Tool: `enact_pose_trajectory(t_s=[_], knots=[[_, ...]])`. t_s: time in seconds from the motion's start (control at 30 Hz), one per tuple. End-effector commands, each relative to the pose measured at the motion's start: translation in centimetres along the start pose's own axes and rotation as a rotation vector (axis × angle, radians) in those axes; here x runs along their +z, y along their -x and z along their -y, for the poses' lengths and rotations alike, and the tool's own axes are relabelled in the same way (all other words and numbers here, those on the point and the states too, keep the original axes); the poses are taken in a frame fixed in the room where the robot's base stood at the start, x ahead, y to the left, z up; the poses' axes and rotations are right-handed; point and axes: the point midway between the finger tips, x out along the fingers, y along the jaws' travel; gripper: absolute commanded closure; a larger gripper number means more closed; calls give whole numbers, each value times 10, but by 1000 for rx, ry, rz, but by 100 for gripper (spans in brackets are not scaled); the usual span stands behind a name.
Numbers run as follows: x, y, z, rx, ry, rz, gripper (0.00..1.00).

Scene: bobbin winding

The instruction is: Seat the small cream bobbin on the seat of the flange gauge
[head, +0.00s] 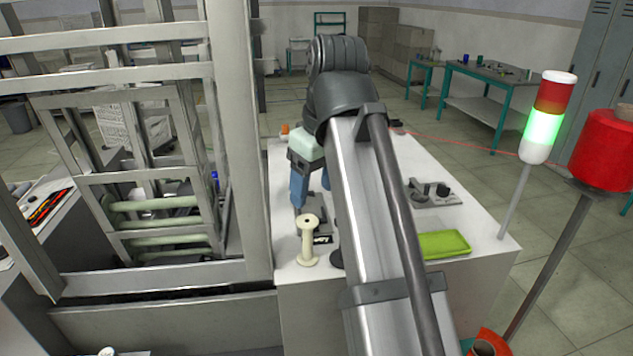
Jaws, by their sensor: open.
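A cream bobbin (308,242) stands upright on the white bench top, near its front left. I cannot tell whether it is the small one. A grey plate with dark upright parts (435,194) lies on the right side of the bench; I cannot tell whether it is the flange gauge. A small black piece with white marking (323,239) shows just right of the bobbin. My gripper (312,196), with blue fingers, points down behind the bobbin. It is open, and I see nothing between its fingers. My arm hides the middle of the bench.
A green tray (444,244) lies at the bench's front right. A grey metal frame (235,150) rises along the left side. A signal lamp (547,118) glows green at the right, near a red spool (605,150). A thin red line crosses behind the bench. Bare bench top shows around the tray.

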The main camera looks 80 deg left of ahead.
Motion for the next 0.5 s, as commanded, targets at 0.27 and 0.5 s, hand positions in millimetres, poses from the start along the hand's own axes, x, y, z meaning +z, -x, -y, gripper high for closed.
enact_pose_trajectory(t_s=[0.27, 0.5], knots=[[1, -14, 0, 0, 0, 0, 36], [1, -32, 0, -1, -1, 1, 36]])
